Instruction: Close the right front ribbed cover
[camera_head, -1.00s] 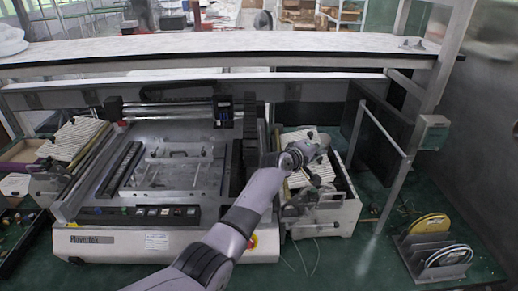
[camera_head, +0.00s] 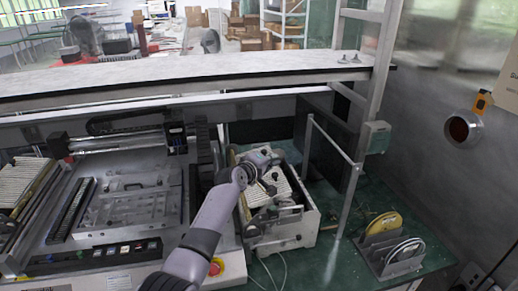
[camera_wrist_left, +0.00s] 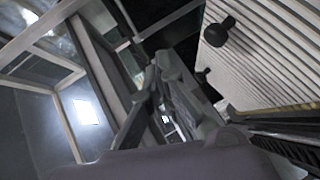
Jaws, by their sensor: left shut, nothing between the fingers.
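The right front ribbed cover (camera_head: 281,187) is a cream ridged panel on the white feeder box right of the machine. My left forearm and gripper hide much of it in the head view. In the wrist view the ribbed cover (camera_wrist_left: 265,55) fills the upper right, with a black knob (camera_wrist_left: 219,32) on its face. My left gripper (camera_head: 268,178) is over the box, close to the cover. In the wrist view its dark fingers (camera_wrist_left: 163,85) are shut and empty, left of the cover's edge. Whether they touch it cannot be told. My right gripper is out of view.
The white feeder box (camera_head: 287,236) has a metal handle in front. A metal post frame (camera_head: 345,195) stands right of it, and a rack with yellow and white discs (camera_head: 390,245) lies further right. A long shelf (camera_head: 190,75) runs above. A second ribbed panel (camera_head: 22,180) is far left.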

